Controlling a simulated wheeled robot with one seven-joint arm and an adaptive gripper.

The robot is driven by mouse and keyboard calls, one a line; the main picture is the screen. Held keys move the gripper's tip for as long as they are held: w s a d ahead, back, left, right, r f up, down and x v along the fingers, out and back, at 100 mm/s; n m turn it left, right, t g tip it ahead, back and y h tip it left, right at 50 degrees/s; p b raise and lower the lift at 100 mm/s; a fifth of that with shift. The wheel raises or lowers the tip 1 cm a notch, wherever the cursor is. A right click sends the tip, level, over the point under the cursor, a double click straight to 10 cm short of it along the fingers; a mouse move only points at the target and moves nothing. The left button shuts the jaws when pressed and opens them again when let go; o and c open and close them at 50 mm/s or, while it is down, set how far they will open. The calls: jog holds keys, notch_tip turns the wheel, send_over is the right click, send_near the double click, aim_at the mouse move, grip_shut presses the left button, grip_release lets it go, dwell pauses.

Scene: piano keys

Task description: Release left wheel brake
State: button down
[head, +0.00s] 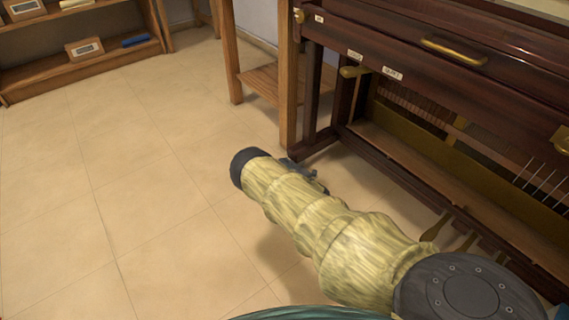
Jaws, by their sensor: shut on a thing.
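The dark brown upright piano (420,180) stands at the right with its lower front open. Its left foot runs along the floor near the middle of the head view. My gripper (308,176) is low at the front end of that foot, mostly hidden behind my own yellow-patterned arm. Only a small dark part of it shows. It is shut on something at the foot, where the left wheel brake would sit. The wheel and the brake themselves are hidden, so I cannot tell the brake's position.
A wooden stand (262,80) is close behind my gripper, left of the piano. Brass pedals (437,227) stick out at the piano's bottom. A wooden shelf (85,65) with labelled boxes is at the back left. The tiled floor (120,190) at the left is clear.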

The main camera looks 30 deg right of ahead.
dwell(0.4)
jog(key=c, duration=1.6)
grip_release()
jog(key=shift+s, duration=0.1)
jog(key=s, duration=0.8)
jog(key=s+d, duration=0.1)
jog(key=s, duration=0.2)
jog(key=shift+s, duration=0.4)
